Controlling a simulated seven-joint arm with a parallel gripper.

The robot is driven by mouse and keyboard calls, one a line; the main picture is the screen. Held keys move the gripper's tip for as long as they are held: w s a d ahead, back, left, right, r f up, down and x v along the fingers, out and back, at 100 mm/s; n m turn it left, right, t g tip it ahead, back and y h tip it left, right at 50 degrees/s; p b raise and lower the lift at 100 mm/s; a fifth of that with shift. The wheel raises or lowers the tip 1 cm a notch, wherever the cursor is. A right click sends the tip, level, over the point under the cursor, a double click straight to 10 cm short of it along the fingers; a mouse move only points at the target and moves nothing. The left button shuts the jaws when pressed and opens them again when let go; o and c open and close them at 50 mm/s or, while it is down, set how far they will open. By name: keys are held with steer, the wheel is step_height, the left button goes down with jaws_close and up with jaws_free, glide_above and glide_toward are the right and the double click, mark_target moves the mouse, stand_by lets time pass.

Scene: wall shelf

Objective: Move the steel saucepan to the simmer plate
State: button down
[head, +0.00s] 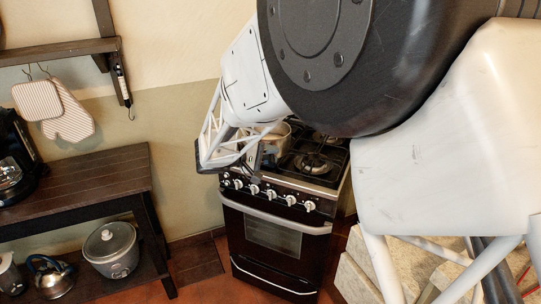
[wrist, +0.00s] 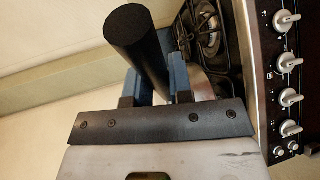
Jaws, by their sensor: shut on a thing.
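The steel saucepan (head: 274,134) is at the left side of the black stove top in the head view, partly hidden by my arm. In the wrist view my gripper (wrist: 154,88) is shut on its thick black handle (wrist: 136,38), one blue-grey finger on each side. A strip of the pan's steel side (wrist: 200,86) shows behind the right finger. I cannot tell whether the pan touches the grate. A bare burner (head: 312,163) is to the right of the pan; the wrist view also shows a burner (wrist: 210,40). I cannot tell which burner is the simmer plate.
The stove front has a row of knobs (head: 270,194) and an oven door handle (head: 275,217). A dark wooden table (head: 90,180) stands left, with a coffee maker (head: 12,165) on top and a cooker (head: 110,249) below. Striped mitts (head: 68,118) hang on the wall.

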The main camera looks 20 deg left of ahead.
steer(key=shift+w+a+f, duration=0.2)
steer(key=shift+w+a, duration=1.15)
steer(key=shift+w, duration=0.6)
steer(key=shift+w+a+f, duration=0.15)
steer(key=shift+w+a, duration=1.15)
steer(key=shift+w, duration=0.6)
steer(key=shift+w+a+f, duration=0.2)
steer(key=shift+w+a, duration=1.15)
steer(key=shift+w, duration=0.6)
steer(key=shift+f, duration=1.9)
steer(key=c, duration=1)
jaws_free()
steer(key=shift+f, duration=0.1)
steer(key=shift+r, duration=0.2)
steer(key=v, duration=1.2)
steer(key=shift+s+f, duration=0.1)
